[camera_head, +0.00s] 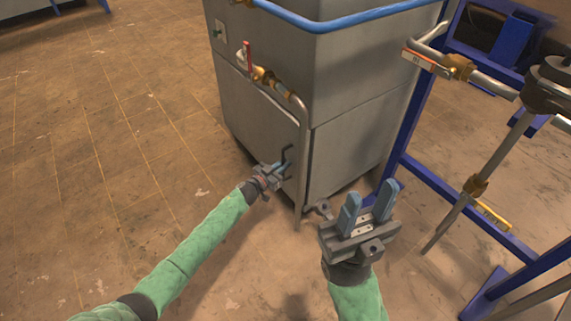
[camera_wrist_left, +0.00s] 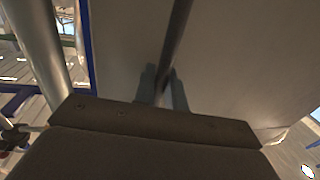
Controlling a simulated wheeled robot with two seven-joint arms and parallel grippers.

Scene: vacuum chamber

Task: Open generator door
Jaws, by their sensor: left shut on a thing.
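The generator (camera_head: 370,75) is a grey metal cabinet at the top centre of the head view. Its door (camera_head: 250,118) is the grey lower panel on the left-facing side and looks flush with the cabinet. A thin dark door handle (camera_head: 287,152) is near the panel's right edge. My left gripper (camera_head: 281,167) is at this handle. In the left wrist view its blue fingers are shut on the dark handle bar (camera_wrist_left: 179,38), with the grey panel behind. My right gripper (camera_head: 367,205) is open and empty in front of the cabinet's near corner, its blue fingers apart.
A vertical metal pipe (camera_head: 302,165) with a red-handled valve (camera_head: 247,56) runs beside the handle, close to my left gripper. A blue frame (camera_head: 413,110) with pipes and valves stands at right. The tiled floor (camera_head: 110,130) on the left is clear.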

